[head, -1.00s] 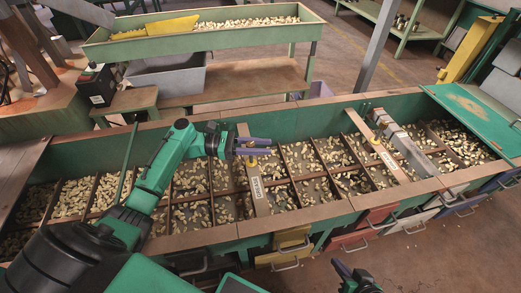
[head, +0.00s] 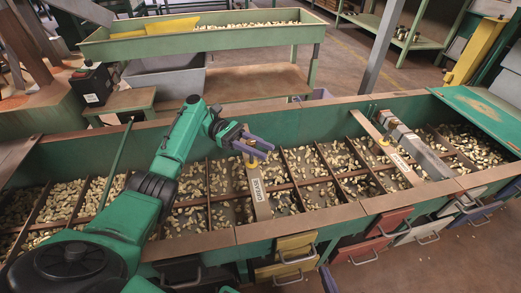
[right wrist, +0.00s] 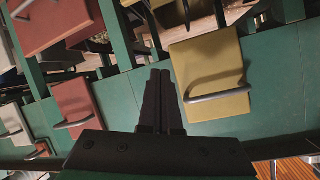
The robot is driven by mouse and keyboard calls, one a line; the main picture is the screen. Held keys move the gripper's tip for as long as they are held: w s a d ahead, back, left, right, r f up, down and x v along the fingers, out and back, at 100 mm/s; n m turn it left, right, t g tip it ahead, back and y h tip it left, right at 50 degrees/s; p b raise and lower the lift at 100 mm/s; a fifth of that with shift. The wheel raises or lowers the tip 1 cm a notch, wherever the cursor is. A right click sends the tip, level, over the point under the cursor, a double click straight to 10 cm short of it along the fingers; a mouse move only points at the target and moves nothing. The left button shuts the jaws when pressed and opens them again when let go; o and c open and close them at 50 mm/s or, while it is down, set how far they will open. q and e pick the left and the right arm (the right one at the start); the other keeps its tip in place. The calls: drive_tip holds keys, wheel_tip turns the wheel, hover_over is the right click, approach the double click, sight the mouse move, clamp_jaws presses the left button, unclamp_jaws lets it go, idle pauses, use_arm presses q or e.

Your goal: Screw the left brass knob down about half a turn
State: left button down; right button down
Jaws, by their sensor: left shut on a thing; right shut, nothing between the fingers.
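The left brass knob (head: 251,161) sits near the far end of a pale labelled bar (head: 261,203) lying across the hopper trough. My left gripper (head: 259,149) is shut on this knob from above, and its fingers hide most of it. The fingers slant down and to the right. A second brass knob (head: 384,143) shows on another labelled bar (head: 397,161) further right. My right gripper (right wrist: 160,82) is shut and empty in the right wrist view, in front of the trough's green side.
The trough's front rim (head: 300,218) runs below the bars, with nuts in several compartments. Yellow (head: 285,268) and red (head: 362,249) drawers with handles stick out below it. A metal beam (head: 420,150) lies beside the right bar. A nut-filled tray table stands behind.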

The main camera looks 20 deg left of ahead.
use_arm(q)
drive_tip(key=c, duration=0.6)
unclamp_jaws()
drive_tip(key=shift+d, duration=0.1)
use_arm(e)
wheel_tip(320, 180, up, 6)
drive_tip(key=g+p, duration=0.1)
drive_tip(key=p, duration=0.5)
use_arm(q)
wheel_tip(320, 180, up, 20)
drive_tip(key=p, duration=0.3)
drive_tip(key=shift+p, duration=0.35)
use_arm(e)
drive_tip(key=s+d+r+g+h, duration=0.1)
drive_tip(key=d+r+g+h, duration=0.1)
drive_tip(key=d, duration=0.3)
drive_tip(key=s+d+r+n+g+h, duration=0.1)
drive_tip(key=s+d+r+g+h, duration=0.1)
drive_tip(key=d+g, duration=0.2)
drive_tip(key=shift+d+r+g+h, duration=0.2)
drive_tip(key=shift+d+g+h, duration=0.1)
drive_tip(key=shift+d, duration=0.45)
